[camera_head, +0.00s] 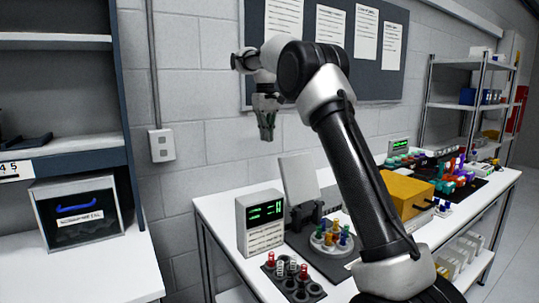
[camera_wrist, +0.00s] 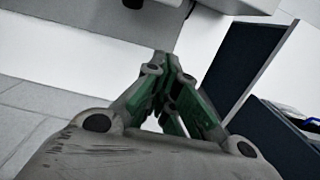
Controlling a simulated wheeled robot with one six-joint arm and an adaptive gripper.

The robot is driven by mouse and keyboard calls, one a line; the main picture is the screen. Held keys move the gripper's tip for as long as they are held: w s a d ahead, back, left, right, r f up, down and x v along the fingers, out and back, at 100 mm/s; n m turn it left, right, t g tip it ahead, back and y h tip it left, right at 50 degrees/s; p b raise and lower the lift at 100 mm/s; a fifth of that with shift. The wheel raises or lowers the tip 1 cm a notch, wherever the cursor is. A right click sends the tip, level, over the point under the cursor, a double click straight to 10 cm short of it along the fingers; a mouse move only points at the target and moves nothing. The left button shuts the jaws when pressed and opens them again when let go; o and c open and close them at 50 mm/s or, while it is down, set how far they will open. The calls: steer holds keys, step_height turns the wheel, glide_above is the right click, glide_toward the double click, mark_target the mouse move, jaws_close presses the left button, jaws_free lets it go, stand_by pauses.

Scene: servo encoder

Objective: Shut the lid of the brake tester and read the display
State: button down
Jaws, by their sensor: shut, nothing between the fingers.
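The tester's lid (camera_head: 299,178), a flat light-grey panel, stands raised on a dark hinge block. Below it is a round grey plate (camera_head: 323,257) carrying several coloured pegs. A grey display box (camera_head: 262,222) stands just left of the lid, with a lit green readout whose characters I cannot read surely. My gripper (camera_head: 267,137) hangs above and left of the lid, apart from it, pointing down in front of the wall. In the wrist view my gripper (camera_wrist: 170,68) has its green-sided fingers together, with nothing between them. My arm hides part of the bench behind it.
A dark tray (camera_head: 271,266) with red and white pegs lies at the bench's front. A yellow box (camera_head: 405,193) stands right of my arm, with another green display (camera_head: 398,148) behind. A shelf unit with a dark box (camera_head: 78,212) is at left. The air around my gripper is clear.

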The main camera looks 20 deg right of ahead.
steer(key=s+f, duration=0.4)
steer(key=f, duration=0.2)
steer(key=shift+d, duration=0.45)
